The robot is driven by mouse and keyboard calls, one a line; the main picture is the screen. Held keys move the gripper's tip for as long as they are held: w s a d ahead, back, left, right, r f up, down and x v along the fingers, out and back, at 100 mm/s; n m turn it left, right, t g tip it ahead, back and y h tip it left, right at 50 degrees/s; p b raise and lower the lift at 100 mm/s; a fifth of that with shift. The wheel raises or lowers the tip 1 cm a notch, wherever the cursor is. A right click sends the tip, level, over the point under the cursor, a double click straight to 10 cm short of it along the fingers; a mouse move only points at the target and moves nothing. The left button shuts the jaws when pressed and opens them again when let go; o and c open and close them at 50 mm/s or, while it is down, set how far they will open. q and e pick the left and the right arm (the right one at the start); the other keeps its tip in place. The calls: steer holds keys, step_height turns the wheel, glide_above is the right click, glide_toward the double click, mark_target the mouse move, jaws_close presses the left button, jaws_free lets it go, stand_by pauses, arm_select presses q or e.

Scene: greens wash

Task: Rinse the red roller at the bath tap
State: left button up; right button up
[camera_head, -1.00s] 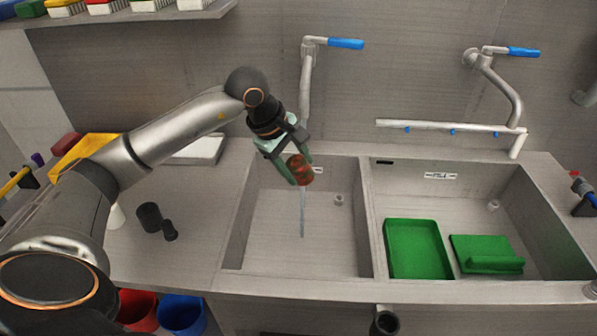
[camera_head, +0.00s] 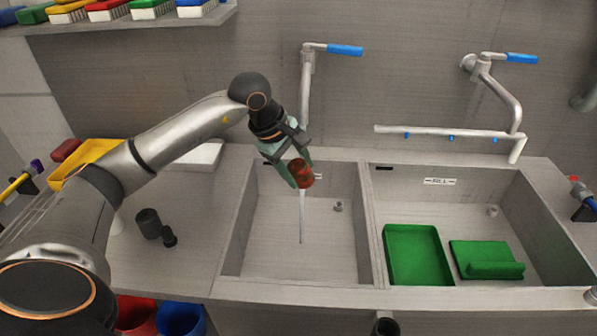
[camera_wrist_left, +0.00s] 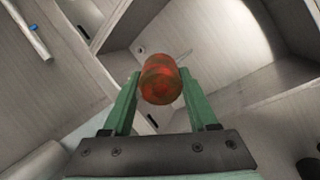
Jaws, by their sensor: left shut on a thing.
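The red roller (camera_head: 302,173) has dark greenish smears on its surface. It is held between the green fingers of my left gripper (camera_head: 292,170), over the left basin (camera_head: 290,262). In the left wrist view the roller (camera_wrist_left: 161,79) sits between the two fingertips of the gripper (camera_wrist_left: 160,92). The bath tap (camera_head: 306,85) with a blue lever (camera_head: 345,50) stands behind the left basin. The spout end is hidden behind my gripper. My right gripper is not in view.
The right basin (camera_head: 480,192) holds a green tray (camera_head: 416,254) and a green block (camera_head: 486,260). A second tap (camera_head: 500,90) and a spray bar (camera_head: 440,131) are above it. A shelf with brushes (camera_head: 110,12) hangs at top left.

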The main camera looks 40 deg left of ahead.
arm_select(q)
steer(key=shift+w+d, duration=0.3)
steer(key=shift+s+a, duration=0.15)
steer(key=shift+a, duration=0.05)
steer(key=shift+s+a+b, duration=0.3)
steer(key=shift+w+d, duration=0.1)
steer(key=shift+w+d, duration=0.35)
steer(key=shift+d, duration=0.05)
steer(key=shift+s+a, duration=0.15)
stand_by(0.4)
steer(key=shift+s+a, duration=0.3)
steer(key=shift+a, duration=0.05)
steer(key=shift+d, duration=0.1)
